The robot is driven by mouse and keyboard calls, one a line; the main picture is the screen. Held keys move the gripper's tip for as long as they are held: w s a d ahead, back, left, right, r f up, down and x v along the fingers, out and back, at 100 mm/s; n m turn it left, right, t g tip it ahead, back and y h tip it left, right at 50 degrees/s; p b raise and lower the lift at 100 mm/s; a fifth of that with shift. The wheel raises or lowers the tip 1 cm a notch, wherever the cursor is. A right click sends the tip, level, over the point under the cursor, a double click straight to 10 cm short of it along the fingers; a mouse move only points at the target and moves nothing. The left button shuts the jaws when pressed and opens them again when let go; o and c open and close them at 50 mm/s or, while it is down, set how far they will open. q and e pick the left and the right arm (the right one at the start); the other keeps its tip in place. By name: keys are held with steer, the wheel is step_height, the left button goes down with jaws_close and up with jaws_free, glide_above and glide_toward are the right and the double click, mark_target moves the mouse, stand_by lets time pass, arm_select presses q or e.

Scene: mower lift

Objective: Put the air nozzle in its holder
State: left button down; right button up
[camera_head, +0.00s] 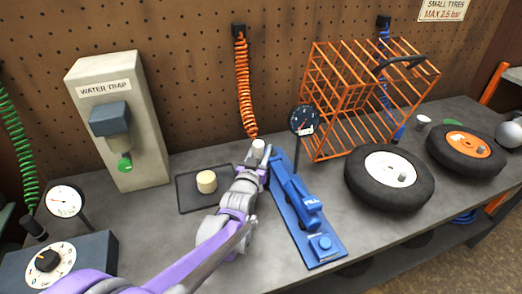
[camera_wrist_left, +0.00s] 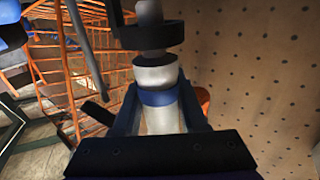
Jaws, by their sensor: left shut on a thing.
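My left gripper (camera_head: 256,160) is at the middle of the bench, just below the lower end of the orange coiled hose. It is shut on a white cylindrical piece with a blue band, which I take to be the air nozzle (camera_wrist_left: 156,80); its pale top also shows in the head view (camera_head: 258,146). In the left wrist view, a dark collar-like part (camera_wrist_left: 148,37) lies around or in front of the nozzle's far end; I cannot tell which. I cannot clearly make out the holder. My right gripper is not in view.
A blue tool labelled FILL (camera_head: 308,204) and a round gauge (camera_head: 304,120) are right of my gripper. A dark tray (camera_head: 188,205) with a cream cylinder (camera_head: 206,181) is left. An orange wire cage (camera_head: 335,70) and two tyres, one white-hubbed (camera_head: 362,190), stand further right.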

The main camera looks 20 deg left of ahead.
arm_select(q)
steer(key=shift+f+b, duration=0.5)
steer(key=shift+f, duration=0.15)
steer(key=c, duration=0.7)
jaws_free()
steer(key=shift+c, duration=0.2)
steer(key=shift+s, duration=0.1)
steer(key=s+p, duration=0.1)
steer(key=s, duration=0.9)
steer(key=shift+s, duration=0.4)
steer(key=shift+r, duration=0.1)
steer(key=s+f+g+p, duration=0.2)
steer(key=s+g+p, duration=0.8)
steer(key=s, duration=1.5)
steer(key=g, duration=0.2)
steer(key=shift+s+a+f+g, duration=0.2)
steer(key=shift+s+f+g, duration=0.1)
steer(key=shift+s, duration=0.05)
